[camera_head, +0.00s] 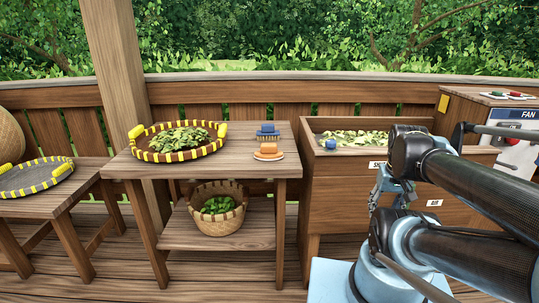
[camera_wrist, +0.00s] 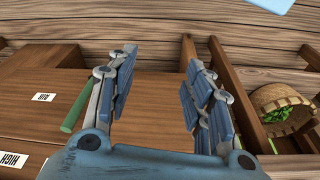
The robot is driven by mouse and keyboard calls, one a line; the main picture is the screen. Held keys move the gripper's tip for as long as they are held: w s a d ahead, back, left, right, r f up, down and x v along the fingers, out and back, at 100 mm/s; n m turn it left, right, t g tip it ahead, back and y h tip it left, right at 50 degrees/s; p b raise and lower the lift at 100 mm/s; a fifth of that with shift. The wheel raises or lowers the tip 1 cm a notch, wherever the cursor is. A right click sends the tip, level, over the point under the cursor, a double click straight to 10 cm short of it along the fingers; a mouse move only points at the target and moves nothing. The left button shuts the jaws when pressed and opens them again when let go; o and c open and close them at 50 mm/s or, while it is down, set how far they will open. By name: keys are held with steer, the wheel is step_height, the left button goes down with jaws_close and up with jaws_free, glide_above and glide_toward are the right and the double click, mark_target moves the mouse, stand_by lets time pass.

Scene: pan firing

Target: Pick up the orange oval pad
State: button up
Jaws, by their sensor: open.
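The orange oval pad (camera_head: 268,149) lies on the right part of the wooden table top in the head view, on or against a pale oval base. A blue brush-like block (camera_head: 267,133) stands just behind it. The pad does not show in the wrist view. My gripper (camera_wrist: 162,58) is open and empty in the wrist view, its two padded fingers spread wide over the wooden cabinet front. In the head view my arm is at the right, by the cabinet, well to the right of the pad and apart from it.
A yellow-rimmed round tray of leaves (camera_head: 150,155) sits left of the pad on the table (camera_head: 210,172). A leaf basket (camera_head: 218,231) is on the lower shelf and shows in the wrist view (camera_wrist: 260,103). The cabinet (camera_head: 335,195) holds leaves and a blue object (camera_head: 331,143).

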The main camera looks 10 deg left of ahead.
steer(key=o, duration=0.5)
steer(key=w+a+r+n+y, duration=0.1)
steer(key=w+a+r+n, duration=0.4)
steer(key=r, duration=0.3)
steer(key=shift+w+a, duration=0.3)
steer(key=shift+w, duration=0.45)
step_height(320, 180, up, 13)
steer(key=n+g+y, duration=0.3)
steer(key=n, duration=1.2)
glide_above(272, 144)
steer(key=w+d, duration=0.2)
steer(key=d, duration=0.3)
steer(key=x, duration=1.7)
steer(key=shift+s+a, duration=0.25)
steer(key=shift+s, duration=0.1)
